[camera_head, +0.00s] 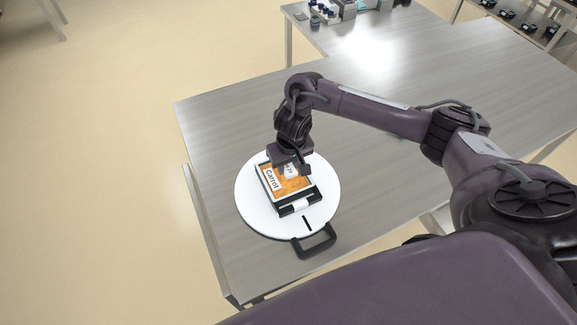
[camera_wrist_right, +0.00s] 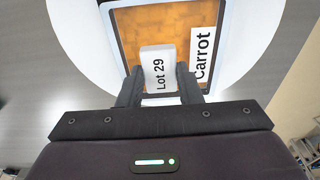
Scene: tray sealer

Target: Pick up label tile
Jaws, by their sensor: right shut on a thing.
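A small white label tile (camera_wrist_right: 158,68) reading "Lot 29" is between the fingers of my right gripper (camera_wrist_right: 160,88) in the right wrist view. In the head view my right gripper (camera_head: 293,167) points down over a tray, shut on the label tile (camera_head: 291,171). The tray (camera_head: 262,184) has an orange top and a white "Carrot" label (camera_head: 271,179); the label also shows in the right wrist view (camera_wrist_right: 204,48). I cannot tell whether the tile touches the tray. My left gripper is not in view.
The tray sits on a round white turntable (camera_head: 247,205) with a black handle (camera_head: 318,242) at its front. The grey table (camera_head: 222,135) is clear around it. Bottles and small equipment (camera_head: 330,12) stand on the table at the back.

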